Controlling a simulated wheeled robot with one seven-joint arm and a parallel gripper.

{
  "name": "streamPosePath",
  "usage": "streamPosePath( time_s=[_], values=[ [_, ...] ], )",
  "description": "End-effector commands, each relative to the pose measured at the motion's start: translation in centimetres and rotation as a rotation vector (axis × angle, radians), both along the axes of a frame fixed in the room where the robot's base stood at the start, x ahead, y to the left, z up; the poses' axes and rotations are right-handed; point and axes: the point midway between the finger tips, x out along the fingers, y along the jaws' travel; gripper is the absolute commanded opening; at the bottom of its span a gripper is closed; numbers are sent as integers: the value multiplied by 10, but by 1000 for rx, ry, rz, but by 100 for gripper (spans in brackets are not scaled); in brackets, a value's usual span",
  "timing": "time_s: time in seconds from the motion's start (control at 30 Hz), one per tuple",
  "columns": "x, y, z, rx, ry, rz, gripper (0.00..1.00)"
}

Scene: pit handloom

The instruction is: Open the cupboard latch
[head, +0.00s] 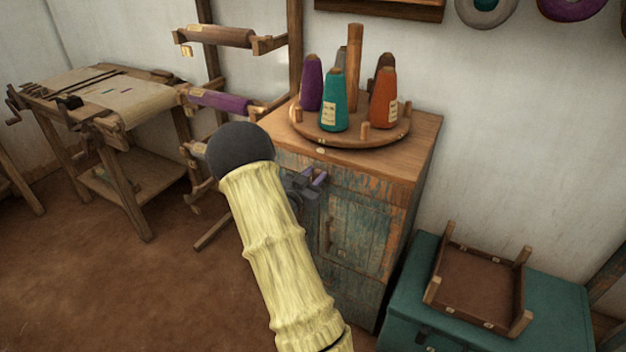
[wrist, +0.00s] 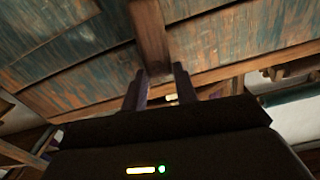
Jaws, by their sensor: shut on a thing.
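The cupboard (head: 360,215) has a worn blue-green and brown front. A small handle (head: 328,236) shows on its door. My gripper (head: 318,178) is at the upper part of this front, just under the top's edge; my arm hides the cupboard's left side. In the wrist view my gripper (wrist: 161,82) has its two fingers on either side of a small wooden piece by the upright strip (wrist: 148,35) between the painted panels. This seems to be the latch (wrist: 159,72), and the fingers are shut on it. The latch is hidden in the head view.
On the cupboard top a round wooden stand (head: 352,137) holds several yarn cones. A loom table (head: 120,100) and a rack with rollers (head: 215,36) are at the left. Bare floor (head: 130,285) lies front left.

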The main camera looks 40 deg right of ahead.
Motion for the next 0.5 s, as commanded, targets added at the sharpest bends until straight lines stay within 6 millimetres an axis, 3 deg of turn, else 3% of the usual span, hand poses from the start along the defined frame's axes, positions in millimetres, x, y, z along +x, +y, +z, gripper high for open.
streamPosePath(
  time_s=[0.5],
  values=[
    [-6, -3, -9, 165, -407, -1, 6]
  ],
)
